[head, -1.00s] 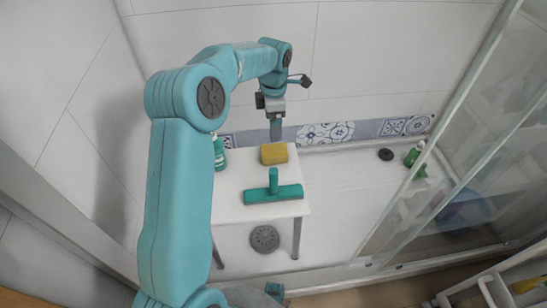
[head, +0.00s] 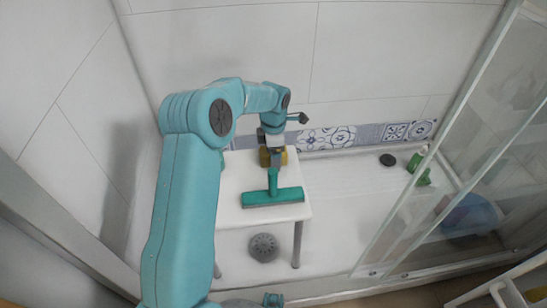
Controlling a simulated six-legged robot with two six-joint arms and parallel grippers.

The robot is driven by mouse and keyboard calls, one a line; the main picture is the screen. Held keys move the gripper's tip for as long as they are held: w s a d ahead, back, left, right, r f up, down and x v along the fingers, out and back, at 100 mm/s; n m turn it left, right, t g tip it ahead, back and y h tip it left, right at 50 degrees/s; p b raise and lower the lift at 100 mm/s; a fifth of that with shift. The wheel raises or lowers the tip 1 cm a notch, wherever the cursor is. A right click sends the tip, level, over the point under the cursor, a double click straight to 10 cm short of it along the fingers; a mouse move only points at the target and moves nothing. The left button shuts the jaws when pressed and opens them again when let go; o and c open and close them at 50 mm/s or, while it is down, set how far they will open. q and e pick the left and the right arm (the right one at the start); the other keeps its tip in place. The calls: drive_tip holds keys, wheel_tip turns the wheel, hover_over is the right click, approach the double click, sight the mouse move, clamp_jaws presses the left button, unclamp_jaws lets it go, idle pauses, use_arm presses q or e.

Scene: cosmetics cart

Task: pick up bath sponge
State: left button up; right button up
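The yellow bath sponge (head: 291,156) lies on the white stool near its back edge. My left gripper (head: 274,160) points down at the sponge and hides its middle. Sponge shows on both sides of the gripper. The fingers line up behind one another from here, so I cannot tell whether they are open or shut, or whether they touch the sponge. My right gripper is not in view.
A green squeegee (head: 273,196) lies on the white stool (head: 230,185), just in front of the sponge. A green bottle stands partly hidden behind my arm.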

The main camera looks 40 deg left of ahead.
use_arm(q)
drive_tip(key=c, duration=1)
drive_tip(key=shift+r, duration=0.1)
drive_tip(key=shift+c, duration=0.2)
wheel_tip(320, 180, up, 20)
drive_tip(key=p, duration=0.7)
drive_tip(key=w+d+r+m, duration=0.1)
drive_tip(key=d+r+m, duration=0.15)
drive_tip(key=d, duration=0.45)
drive_tip(key=w+d+r+m, duration=0.1)
drive_tip(key=d+m, duration=0.2)
drive_tip(key=d, duration=0.5)
drive_tip(key=s+d+f+m, duration=0.2)
drive_tip(key=d+m, duration=0.2)
drive_tip(key=m, duration=0.7)
drive_tip(key=s+d+f+m, duration=0.15)
drive_tip(key=d+m, duration=0.35)
drive_tip(key=m, duration=0.7)
wheel_tip(320, 180, up, 14)
drive_tip(key=s+p, duration=0.2)
drive_tip(key=p, duration=1.9)
drive_tip(key=shift+s+f, duration=0.25)
drive_tip(key=shift+s, duration=0.1)
